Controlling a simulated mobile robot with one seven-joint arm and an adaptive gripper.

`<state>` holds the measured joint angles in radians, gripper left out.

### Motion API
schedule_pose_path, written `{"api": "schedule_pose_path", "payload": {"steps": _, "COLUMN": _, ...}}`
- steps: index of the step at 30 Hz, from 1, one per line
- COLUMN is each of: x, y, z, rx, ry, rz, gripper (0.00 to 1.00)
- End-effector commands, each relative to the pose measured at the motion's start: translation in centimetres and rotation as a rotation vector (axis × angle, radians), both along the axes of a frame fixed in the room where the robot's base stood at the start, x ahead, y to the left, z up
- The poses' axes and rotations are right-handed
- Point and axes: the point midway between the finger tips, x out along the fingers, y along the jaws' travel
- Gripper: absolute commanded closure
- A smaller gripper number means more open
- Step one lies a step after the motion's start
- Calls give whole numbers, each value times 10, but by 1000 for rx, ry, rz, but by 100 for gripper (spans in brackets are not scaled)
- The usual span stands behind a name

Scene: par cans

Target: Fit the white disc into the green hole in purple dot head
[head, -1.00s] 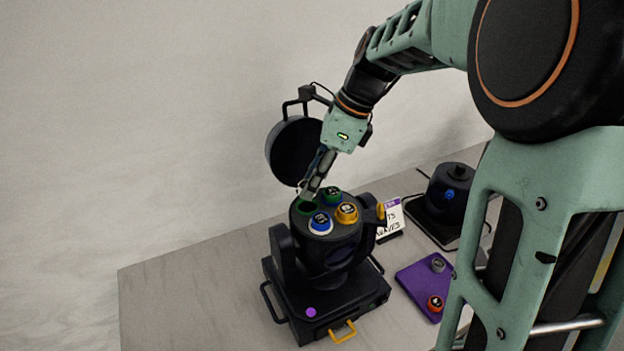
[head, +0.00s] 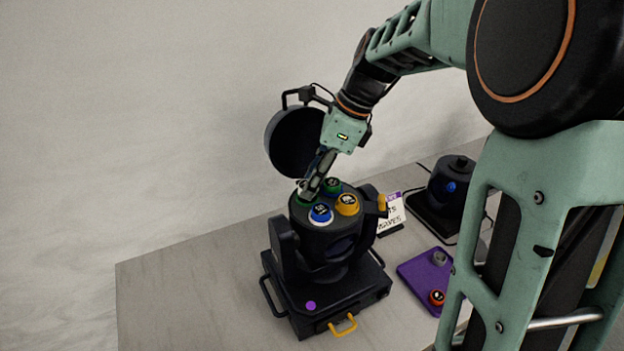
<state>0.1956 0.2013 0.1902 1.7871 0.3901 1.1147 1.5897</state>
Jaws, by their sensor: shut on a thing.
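The purple dot head is the dark lamp head (head: 325,245) on the table, marked by a purple dot (head: 311,306) on its base. Its round top faces up and holds a blue-and-white disc (head: 321,213), a yellow disc (head: 347,204) and a green disc (head: 332,186). The green hole (head: 304,202) is at the top's left edge, mostly covered from view. My gripper (head: 307,189) points down at that hole, shut on a small pale thing, likely the white disc (head: 301,185). I cannot tell whether the disc is inside the hole or just above it.
The head's round dark lid (head: 292,142) stands open behind the gripper. A purple tray (head: 418,272) with a grey disc (head: 439,258) and a red disc (head: 437,297) lies to the right. A sign card (head: 391,212) and another dark head (head: 452,187) stand behind it. The table's left is clear.

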Motion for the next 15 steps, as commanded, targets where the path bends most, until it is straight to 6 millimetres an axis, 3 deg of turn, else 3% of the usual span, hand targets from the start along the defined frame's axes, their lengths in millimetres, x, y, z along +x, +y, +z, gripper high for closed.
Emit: {"api": "schedule_pose_path", "payload": {"steps": 15, "x": 0, "y": 0, "z": -11, "rx": 0, "ry": 0, "rz": 0, "gripper": 90}}
